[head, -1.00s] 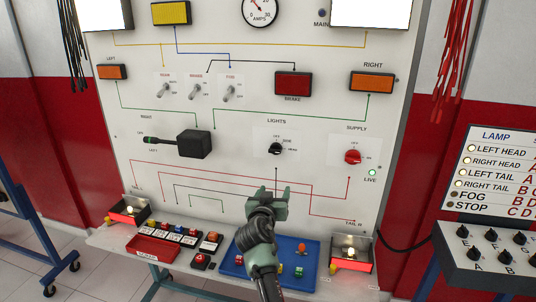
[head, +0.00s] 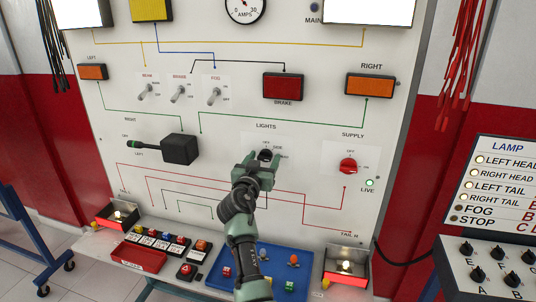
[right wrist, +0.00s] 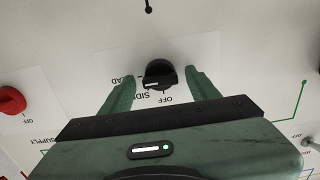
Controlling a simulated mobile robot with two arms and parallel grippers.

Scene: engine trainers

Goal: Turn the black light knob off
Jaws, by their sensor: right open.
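The black light knob (head: 265,154) sits on the white panel under the LIGHTS label in the head view, partly hidden by my right gripper (head: 262,165). In the right wrist view the knob (right wrist: 160,74) shows between the two green fingers of my right gripper (right wrist: 161,90), with a gap on each side. The gripper is open. The wrist view appears upside down, with the labels SIDE, OFF and part of HEAD around the knob. The white mark on the knob points toward the left, near the SIDE and HEAD labels. My left gripper is not in view.
The red supply knob (head: 348,166) is right of the light knob, with a lit green LIVE lamp (head: 369,183) beside it. A black box with a lever (head: 180,148) is to the left. A blue tray (head: 270,262) and a red tray (head: 139,256) lie on the shelf below.

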